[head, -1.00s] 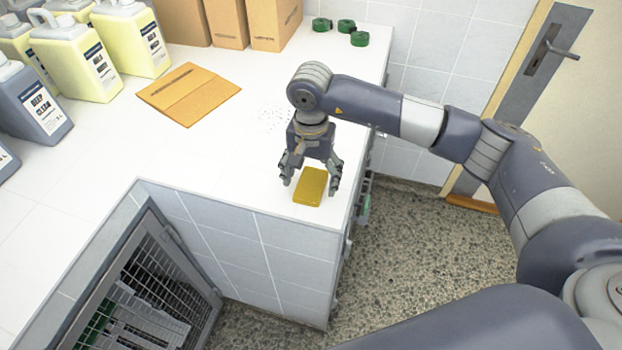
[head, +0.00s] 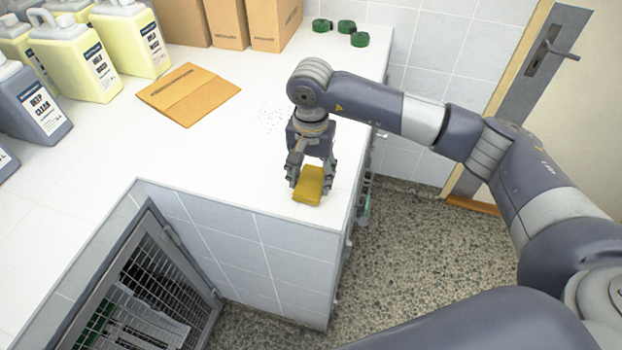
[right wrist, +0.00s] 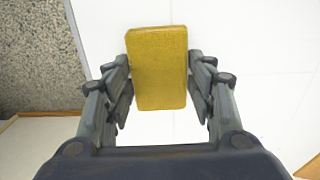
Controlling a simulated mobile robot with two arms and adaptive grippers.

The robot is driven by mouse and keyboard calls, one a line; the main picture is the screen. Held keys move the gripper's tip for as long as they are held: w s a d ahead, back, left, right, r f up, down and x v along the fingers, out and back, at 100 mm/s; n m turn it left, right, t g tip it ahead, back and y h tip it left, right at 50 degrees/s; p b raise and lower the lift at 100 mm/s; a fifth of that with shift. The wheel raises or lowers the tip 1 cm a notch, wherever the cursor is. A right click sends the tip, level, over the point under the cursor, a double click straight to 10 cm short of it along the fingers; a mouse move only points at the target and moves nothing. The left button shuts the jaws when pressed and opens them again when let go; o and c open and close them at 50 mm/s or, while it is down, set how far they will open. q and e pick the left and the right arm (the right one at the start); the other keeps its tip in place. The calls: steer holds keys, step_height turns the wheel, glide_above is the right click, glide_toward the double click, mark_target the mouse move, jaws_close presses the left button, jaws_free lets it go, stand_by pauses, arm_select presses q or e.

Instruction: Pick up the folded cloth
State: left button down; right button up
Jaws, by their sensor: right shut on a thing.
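The folded cloth (head: 309,186) is a mustard-yellow, flat rectangular pad at the front right corner of the white counter. My right gripper (head: 311,185) is over it from above, with its fingers shut on the cloth's two sides. In the right wrist view the cloth (right wrist: 157,68) lies between the two fingers (right wrist: 159,85), with its far end reaching past them. I cannot tell whether the cloth still touches the counter. My left gripper is not in view.
The white counter (head: 225,165) is clear around the cloth. A flat cardboard piece (head: 188,94), yellow jugs (head: 132,38), dark jugs (head: 35,102), cardboard boxes (head: 275,22) and green rolls (head: 346,27) stand farther back. A barred kennel door (head: 150,285) is below the counter.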

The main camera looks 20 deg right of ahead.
steer(key=shift+r+b, duration=0.35)
steer(key=shift+s+r+b, duration=0.65)
steer(key=shift+r+b, duration=0.2)
steer(key=s+r+b, duration=0.1)
steer(key=s+b, duration=0.4)
steer(key=s, duration=0.9)
steer(key=shift+s+a+r, duration=0.35)
steer(key=shift+s+r, duration=0.05)
